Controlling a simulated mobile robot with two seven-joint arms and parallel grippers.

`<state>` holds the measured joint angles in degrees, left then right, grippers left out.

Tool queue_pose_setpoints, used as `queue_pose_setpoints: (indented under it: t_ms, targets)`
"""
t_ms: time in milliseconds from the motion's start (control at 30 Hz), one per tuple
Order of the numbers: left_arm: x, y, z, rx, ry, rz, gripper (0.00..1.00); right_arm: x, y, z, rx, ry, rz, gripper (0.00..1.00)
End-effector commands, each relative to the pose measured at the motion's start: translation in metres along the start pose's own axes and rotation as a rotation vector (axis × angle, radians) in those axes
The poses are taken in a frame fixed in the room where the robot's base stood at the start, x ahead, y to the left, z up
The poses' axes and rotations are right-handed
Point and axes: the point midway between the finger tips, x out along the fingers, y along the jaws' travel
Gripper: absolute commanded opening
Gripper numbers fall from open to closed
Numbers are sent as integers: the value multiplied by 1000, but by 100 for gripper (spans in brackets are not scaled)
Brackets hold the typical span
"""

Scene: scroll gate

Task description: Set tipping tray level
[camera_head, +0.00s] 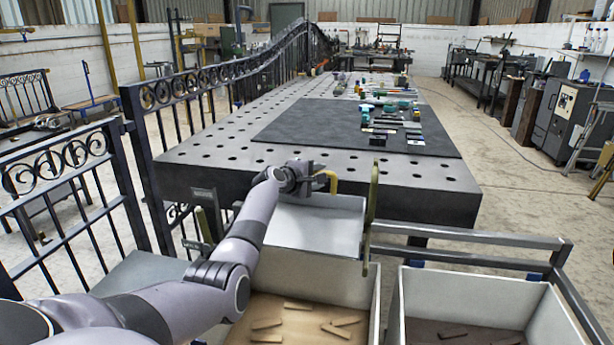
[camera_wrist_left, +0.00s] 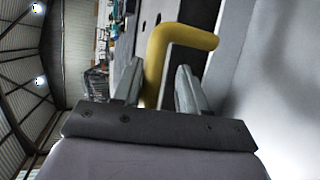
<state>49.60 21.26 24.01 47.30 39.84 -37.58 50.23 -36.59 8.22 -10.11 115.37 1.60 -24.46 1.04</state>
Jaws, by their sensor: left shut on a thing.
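The tipping tray (camera_head: 316,228) is a pale grey-white pan between two olive uprights, above a white bin at the table's near end. Its exact tilt is hard to judge. A bent yellow handle (camera_head: 333,180) stands at its far edge. My left gripper (camera_head: 309,181) is at this handle, and my left arm covers the tray's left part. In the left wrist view the yellow handle (camera_wrist_left: 181,34) passes between the fingers of the left gripper (camera_wrist_left: 159,88), which is shut on it. The pale tray surface (camera_wrist_left: 265,90) lies to the right there. My right gripper is not in view.
The white bin (camera_head: 372,312) below the tray holds several wooden pieces (camera_head: 340,331). A second white bin (camera_head: 480,292) stands to its right with wooden pieces. The perforated steel table (camera_head: 215,150) lies behind, with tools on a dark mat (camera_head: 290,125). A wrought-iron gate (camera_head: 75,190) borders the left.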

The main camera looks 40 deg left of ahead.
Motion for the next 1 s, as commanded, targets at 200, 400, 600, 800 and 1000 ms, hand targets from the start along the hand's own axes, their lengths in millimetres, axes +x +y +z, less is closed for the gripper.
queue_pose_setpoints:
  t_ms: [200, 400, 600, 800, 1000]
  targets:
    - [-20, -9, 0, -2, -1, -20, 29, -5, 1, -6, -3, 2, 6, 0]
    - [-40, -7, -1, -1, 1, -16, 29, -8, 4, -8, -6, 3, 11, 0]
    - [-56, -5, -1, -2, 1, -12, 29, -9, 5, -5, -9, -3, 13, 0]
    - [-63, -3, 0, -2, 1, -6, 29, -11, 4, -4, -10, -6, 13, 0]
    - [-64, -1, 0, -1, 2, -3, 29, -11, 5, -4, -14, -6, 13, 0]
